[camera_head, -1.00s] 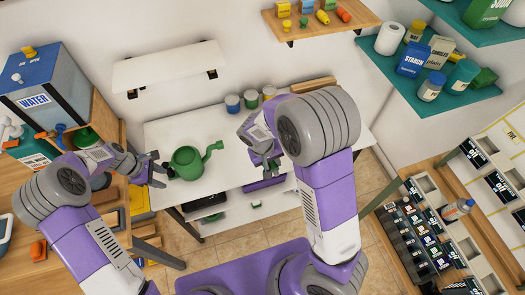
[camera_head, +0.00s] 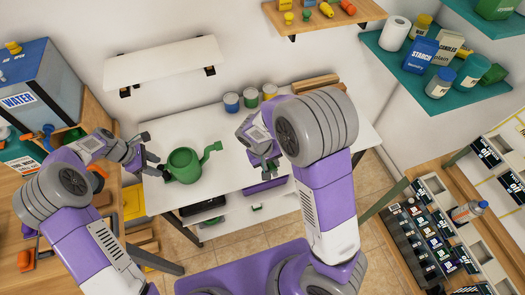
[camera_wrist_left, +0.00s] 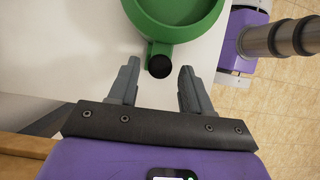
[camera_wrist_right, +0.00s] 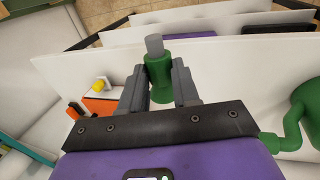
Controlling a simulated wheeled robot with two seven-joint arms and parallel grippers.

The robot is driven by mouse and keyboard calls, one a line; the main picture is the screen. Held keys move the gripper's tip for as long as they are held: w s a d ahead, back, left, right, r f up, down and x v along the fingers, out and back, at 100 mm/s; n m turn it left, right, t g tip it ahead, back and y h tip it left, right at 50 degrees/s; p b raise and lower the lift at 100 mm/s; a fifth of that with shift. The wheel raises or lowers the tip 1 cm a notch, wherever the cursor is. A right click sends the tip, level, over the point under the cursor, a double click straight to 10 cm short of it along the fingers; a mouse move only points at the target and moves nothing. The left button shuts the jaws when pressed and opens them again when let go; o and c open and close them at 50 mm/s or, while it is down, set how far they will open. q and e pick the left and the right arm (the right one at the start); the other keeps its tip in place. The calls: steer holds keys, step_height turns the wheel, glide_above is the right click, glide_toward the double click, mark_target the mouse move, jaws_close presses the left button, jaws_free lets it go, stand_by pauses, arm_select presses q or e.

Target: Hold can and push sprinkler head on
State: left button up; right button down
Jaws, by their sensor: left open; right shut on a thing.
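The green watering can (camera_head: 184,166) stands on the white table, with its spout pointing right. It also shows in the left wrist view (camera_wrist_left: 175,22), where its handle with a dark round end (camera_wrist_left: 159,66) lies just ahead of and between the fingertips. My left gripper (camera_head: 152,169) is open beside the can's left side, its fingers (camera_wrist_left: 158,75) apart. My right gripper (camera_wrist_right: 159,85) is shut on the green sprinkler head (camera_wrist_right: 158,78), which has a grey end pointing away. In the head view the right gripper (camera_head: 268,163) is right of the spout, apart from it.
Several cans, among them a blue one (camera_head: 231,102), stand at the back of the white table (camera_head: 215,130). A white wall shelf (camera_head: 163,66) hangs above. A wooden cabinet with a blue water tank (camera_head: 45,85) is at the left. The tabletop around the can is clear.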

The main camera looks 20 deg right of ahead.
arm_select(q)
steer(key=shift+b+x, duration=0.3)
steer(key=shift+x, duration=0.95)
arm_select(e)
steer(key=shift+f, duration=0.45)
arm_select(q)
steer(key=c, duration=0.6)
steer(key=shift+c, duration=0.2)
jaws_close()
arm_select(e)
steer(key=c, duration=1.5)
jaws_free()
steer(key=c, duration=0.3)
